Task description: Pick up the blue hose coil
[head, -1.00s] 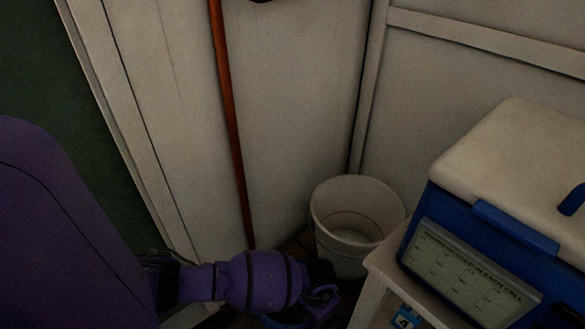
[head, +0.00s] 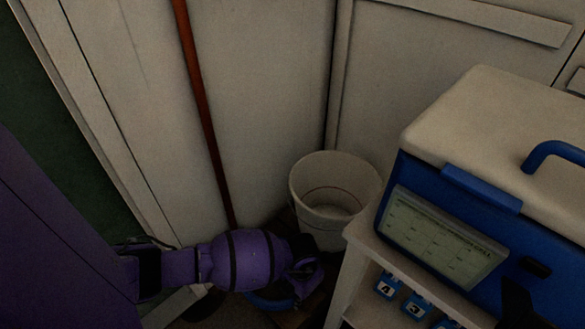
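The blue hose coil (head: 272,301) shows only as a blue curved strip low on the floor. It is beneath and just beyond my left arm, and most of it is hidden by that arm. My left gripper (head: 306,274) is at the end of the purple arm, above and close to the coil. Its fingers are dark and small, so I cannot tell whether they are open, shut or touching the coil.
A white bucket (head: 334,192) stands in the corner behind my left gripper. A blue cooler with a white lid (head: 490,115) sits on a white stand (head: 352,271) at right, above blue numbered blocks (head: 416,304). A red-brown pole (head: 200,100) leans at the wall.

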